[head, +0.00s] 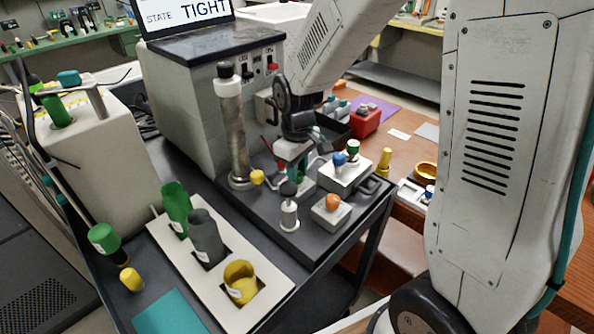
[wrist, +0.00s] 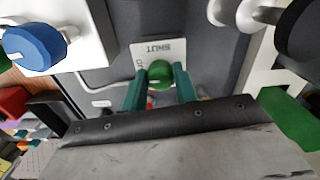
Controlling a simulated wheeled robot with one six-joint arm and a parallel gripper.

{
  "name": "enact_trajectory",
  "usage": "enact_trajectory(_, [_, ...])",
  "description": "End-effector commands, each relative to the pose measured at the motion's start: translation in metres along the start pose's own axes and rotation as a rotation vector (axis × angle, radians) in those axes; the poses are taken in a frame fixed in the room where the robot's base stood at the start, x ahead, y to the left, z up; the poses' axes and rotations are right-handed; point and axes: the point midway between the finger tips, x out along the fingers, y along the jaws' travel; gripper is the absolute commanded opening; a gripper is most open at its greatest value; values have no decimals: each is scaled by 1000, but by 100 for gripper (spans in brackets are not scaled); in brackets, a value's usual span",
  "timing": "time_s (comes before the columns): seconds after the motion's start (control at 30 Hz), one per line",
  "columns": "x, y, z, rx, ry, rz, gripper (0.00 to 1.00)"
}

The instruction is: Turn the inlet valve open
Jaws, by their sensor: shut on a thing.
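In the wrist view a green valve knob (wrist: 160,73) sits between the two teal fingers of my gripper (wrist: 160,88). My gripper is shut on this knob. Behind it is a white plate (wrist: 147,50) with the word SHUT at its top; another word at its left side is partly hidden. In the head view my gripper (head: 294,163) points down over the dark base of the machine, and its fingers hide the knob there. The handle's exact angle is unclear.
Close right of my gripper stands a white block (head: 345,176) with blue and green knobs. An orange-knobbed block (head: 332,210) and a black-topped post (head: 289,206) stand in front. A tall column (head: 232,130) rises at left. A screen (head: 187,14) reads STATE TIGHT.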

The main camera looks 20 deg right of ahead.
Motion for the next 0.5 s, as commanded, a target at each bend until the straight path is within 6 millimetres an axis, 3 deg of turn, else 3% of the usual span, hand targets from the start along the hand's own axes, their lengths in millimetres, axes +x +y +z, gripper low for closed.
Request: enact_trajectory(0.5, [-1, 0, -1, -54, 2, 1, 6])
